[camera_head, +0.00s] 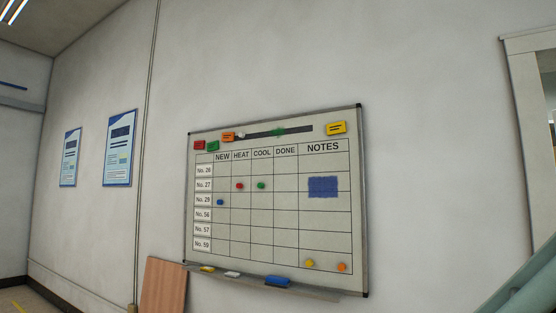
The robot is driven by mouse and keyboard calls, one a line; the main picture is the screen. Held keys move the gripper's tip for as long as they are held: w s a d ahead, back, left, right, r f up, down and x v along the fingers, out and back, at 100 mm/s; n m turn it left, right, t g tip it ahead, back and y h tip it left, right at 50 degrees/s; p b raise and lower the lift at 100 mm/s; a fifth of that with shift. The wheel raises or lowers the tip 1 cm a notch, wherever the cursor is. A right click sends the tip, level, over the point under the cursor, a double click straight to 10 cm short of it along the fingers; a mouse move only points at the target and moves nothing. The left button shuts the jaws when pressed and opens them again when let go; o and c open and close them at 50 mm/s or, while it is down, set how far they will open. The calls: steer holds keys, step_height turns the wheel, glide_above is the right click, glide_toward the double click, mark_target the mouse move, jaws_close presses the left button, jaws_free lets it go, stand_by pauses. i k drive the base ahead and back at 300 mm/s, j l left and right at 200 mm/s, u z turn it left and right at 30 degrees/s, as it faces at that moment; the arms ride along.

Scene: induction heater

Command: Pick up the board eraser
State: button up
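The board eraser appears to be the blue block (277,281) on the narrow ledge (330,292) along the whiteboard's lower edge, right of the ledge's middle. It is small in the view, so its exact shape is hard to tell. The whiteboard (335,235) hangs on the wall and carries a table with the headings NEW, HEAT, COOL, DONE and NOTES. A blue scribbled patch (322,187) is in the NOTES column. My gripper is not in view.
A small yellow item (207,268) and a white item (232,274) lie on the ledge left of the blue block. Coloured magnets dot the board. A brown panel (164,286) leans below its left end. A grey-green bar (525,290) crosses the lower right corner.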

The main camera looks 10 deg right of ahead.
mark_target(279, 281)
steer(key=i+j+u, duration=0.7)
steer(key=i+u, duration=0.15)
steer(key=u, duration=0.15)
steer(key=i+j+u, duration=0.1)
steer(key=i+u, duration=0.35)
steer(key=i, duration=0.55)
steer(key=i+j, duration=0.15)
steer(key=i, duration=0.35)
steer(key=i+l+z, duration=0.1)
steer(key=i+z, duration=0.15)
steer(key=z, duration=0.15)
steer(key=i+z, duration=0.2)
steer(key=z, duration=0.2)
steer(key=i+z, duration=0.25)
steer(key=z, duration=0.2)
steer(key=i+j+z, duration=0.1)
steer(key=i+z, duration=0.15)
steer(key=z, duration=0.15)
